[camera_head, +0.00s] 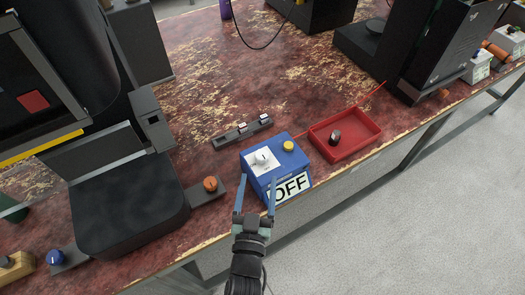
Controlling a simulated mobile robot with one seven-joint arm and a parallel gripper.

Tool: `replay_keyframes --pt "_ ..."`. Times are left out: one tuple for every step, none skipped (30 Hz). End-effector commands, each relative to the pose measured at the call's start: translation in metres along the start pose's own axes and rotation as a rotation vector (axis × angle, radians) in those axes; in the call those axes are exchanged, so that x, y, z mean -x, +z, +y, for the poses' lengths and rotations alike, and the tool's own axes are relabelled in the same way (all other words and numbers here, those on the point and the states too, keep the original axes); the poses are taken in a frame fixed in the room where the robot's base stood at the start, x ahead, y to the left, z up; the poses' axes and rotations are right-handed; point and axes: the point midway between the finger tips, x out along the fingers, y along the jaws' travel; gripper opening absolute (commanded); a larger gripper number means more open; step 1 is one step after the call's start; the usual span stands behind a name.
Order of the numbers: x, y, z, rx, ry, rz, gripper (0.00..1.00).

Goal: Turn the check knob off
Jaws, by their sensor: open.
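A blue box (262,178) sits near the front edge of the worn red table. On its top are a white dial plate with a pale knob (262,159) and a yellow button (288,146). Its front carries a white label reading "OFF" (290,187). I cannot read the knob's exact pointing direction or the small marks around it. My gripper (256,184) is open and empty, its two fingers spread in front of the box and pointing toward it. The fingertips overlap the box's front in the picture; I cannot tell whether they touch it.
A red tray (366,140) holding a dark knob-like piece (335,137) stands right of the box. A dark bar with switches (242,132) lies behind it. Left are an orange knob (210,184) on a grey base and a large black machine (128,205). Floor is free at lower right.

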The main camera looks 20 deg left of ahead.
Motion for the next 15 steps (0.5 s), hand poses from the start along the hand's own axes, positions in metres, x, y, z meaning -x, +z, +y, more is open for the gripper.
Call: replay_keyframes --pt "-0.012 -0.001 -0.001 -0.001 -0.001 0.003 0.74" --pt "-0.018 -0.001 -0.001 -0.001 -0.001 0.004 0.74" --pt "-0.026 0.000 -0.001 -0.001 -0.001 0.003 0.74" --pt "-0.031 -0.001 -0.001 -0.001 -0.001 0.003 0.74" --pt "-0.037 -0.001 -0.001 -0.002 -0.001 0.003 0.74" --pt "-0.044 0.000 -0.001 -0.001 -0.001 0.003 0.74" --pt "-0.049 0.000 -0.001 -0.001 0.000 0.003 0.74" --pt "-0.054 0.001 -0.001 -0.001 0.000 0.002 0.74" --pt "-0.060 0.000 -0.001 -0.001 -0.001 0.002 0.74" --pt "-0.064 0.000 -0.001 -0.001 -0.001 0.002 0.74" --pt "-0.068 0.001 -0.001 -0.001 -0.001 0.003 0.74" --pt "-0.072 0.001 0.000 -0.002 0.000 0.002 0.74" --pt "-0.075 0.000 -0.001 -0.002 0.000 0.002 0.74" --pt "-0.078 0.000 -0.001 -0.001 -0.001 0.002 0.74" --pt "-0.080 0.001 -0.001 0.000 -0.001 0.000 0.74"
